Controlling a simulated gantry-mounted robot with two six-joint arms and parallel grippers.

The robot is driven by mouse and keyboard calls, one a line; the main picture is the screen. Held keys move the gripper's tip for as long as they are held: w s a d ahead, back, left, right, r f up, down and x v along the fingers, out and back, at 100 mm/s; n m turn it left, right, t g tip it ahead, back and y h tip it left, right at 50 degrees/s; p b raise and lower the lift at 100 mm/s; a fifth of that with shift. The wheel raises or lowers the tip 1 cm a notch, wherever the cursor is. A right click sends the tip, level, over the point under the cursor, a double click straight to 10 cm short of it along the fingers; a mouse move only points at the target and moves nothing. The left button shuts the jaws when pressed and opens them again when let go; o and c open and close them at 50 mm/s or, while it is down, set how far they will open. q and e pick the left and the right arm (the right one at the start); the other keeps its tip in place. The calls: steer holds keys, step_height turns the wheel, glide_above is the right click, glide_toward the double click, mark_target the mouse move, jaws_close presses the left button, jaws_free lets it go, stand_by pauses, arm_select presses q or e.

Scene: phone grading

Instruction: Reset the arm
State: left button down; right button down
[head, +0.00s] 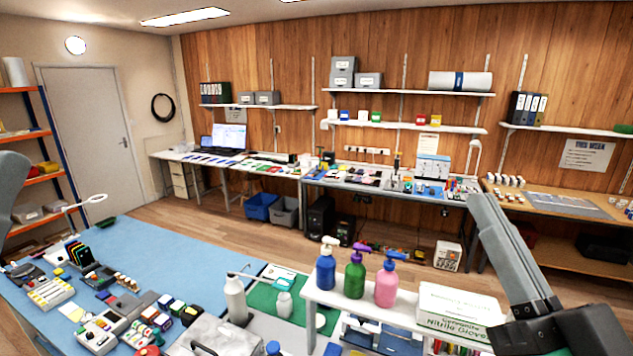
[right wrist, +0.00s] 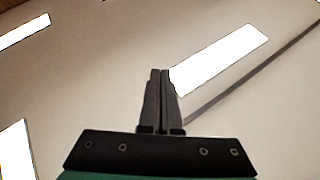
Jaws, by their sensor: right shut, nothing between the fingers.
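My right gripper (head: 485,204) rises at the right of the head view, pointing up and left, with its long grey fingers together. In the right wrist view the two dark fingers (right wrist: 159,74) also stand together in the middle, with nothing between them. Only ceiling and lights are behind them there. It is clear of the bench objects. At the left edge of the head view, a grey part of my left arm (head: 10,188) is cut off by the frame, and whether that gripper is open or shut does not show.
A blue mat (head: 150,250) holds small trays, phones and tools at lower left. A white riser (head: 345,305) carries blue, green and pink pump bottles (head: 386,283) and a white box (head: 455,312), close left of my right arm. Benches and shelves line the wooden wall.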

steer(key=s+d+r+t+h, duration=0.1)
steer(key=s+r+t, duration=0.2)
steer(key=s+r, duration=0.5)
step_height(320, 180, up, 14)
steer(key=p, duration=1.5)
step_height(320, 180, down, 43)
steer(key=b, duration=4.2)
steer(key=shift+s+d+r+n, duration=0.15)
steer(key=shift+s+d+n, duration=0.05)
steer(key=shift+n, duration=0.2)
